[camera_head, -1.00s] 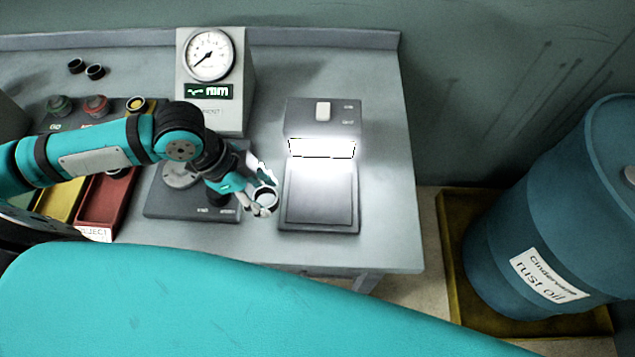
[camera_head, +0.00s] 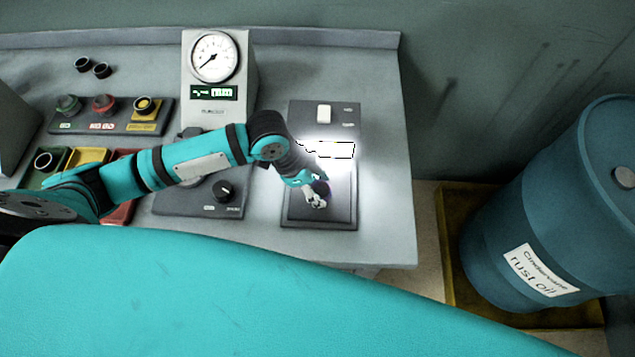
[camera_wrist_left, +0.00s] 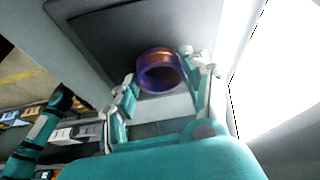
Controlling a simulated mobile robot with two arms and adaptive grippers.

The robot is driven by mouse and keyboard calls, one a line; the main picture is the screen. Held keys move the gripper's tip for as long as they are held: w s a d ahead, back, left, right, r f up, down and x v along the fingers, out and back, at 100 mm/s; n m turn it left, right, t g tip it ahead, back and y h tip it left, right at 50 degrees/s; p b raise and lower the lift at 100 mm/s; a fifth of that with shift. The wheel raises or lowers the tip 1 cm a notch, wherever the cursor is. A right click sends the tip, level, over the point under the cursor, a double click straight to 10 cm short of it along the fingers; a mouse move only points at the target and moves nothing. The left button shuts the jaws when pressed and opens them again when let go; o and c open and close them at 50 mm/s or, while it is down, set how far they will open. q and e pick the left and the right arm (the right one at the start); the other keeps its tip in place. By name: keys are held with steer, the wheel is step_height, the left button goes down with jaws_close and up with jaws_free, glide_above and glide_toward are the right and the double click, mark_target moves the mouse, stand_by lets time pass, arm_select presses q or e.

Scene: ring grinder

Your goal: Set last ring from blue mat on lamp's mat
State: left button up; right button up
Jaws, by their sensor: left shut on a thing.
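My left gripper (camera_head: 317,198) is shut on a small ring (camera_head: 321,187) over the lamp's mat (camera_head: 342,212). The mat is a dark rectangular pad in front of the bright lamp (camera_head: 325,150). In the left wrist view the ring (camera_wrist_left: 160,84) looks purple with an orange sheen and sits between the two fingertips, with the dark mat (camera_wrist_left: 95,35) behind it. I cannot tell whether the ring touches the mat. I cannot make out a blue mat. My right gripper is not in view.
A gauge box (camera_head: 213,85) stands left of the lamp, behind a dark knob panel (camera_head: 222,208). Two dark rings lie at the back left, one here (camera_head: 101,70). A button panel (camera_head: 120,118) and coloured bins are at left. A blue barrel (camera_head: 560,210) stands right of the table.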

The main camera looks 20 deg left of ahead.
arm_select(q)
steer(key=shift+f, duration=0.1)
steer(key=o, duration=1.2)
steer(key=b+v, duration=0.1)
steer(key=v, duration=1.1)
steer(key=shift+d, duration=0.1)
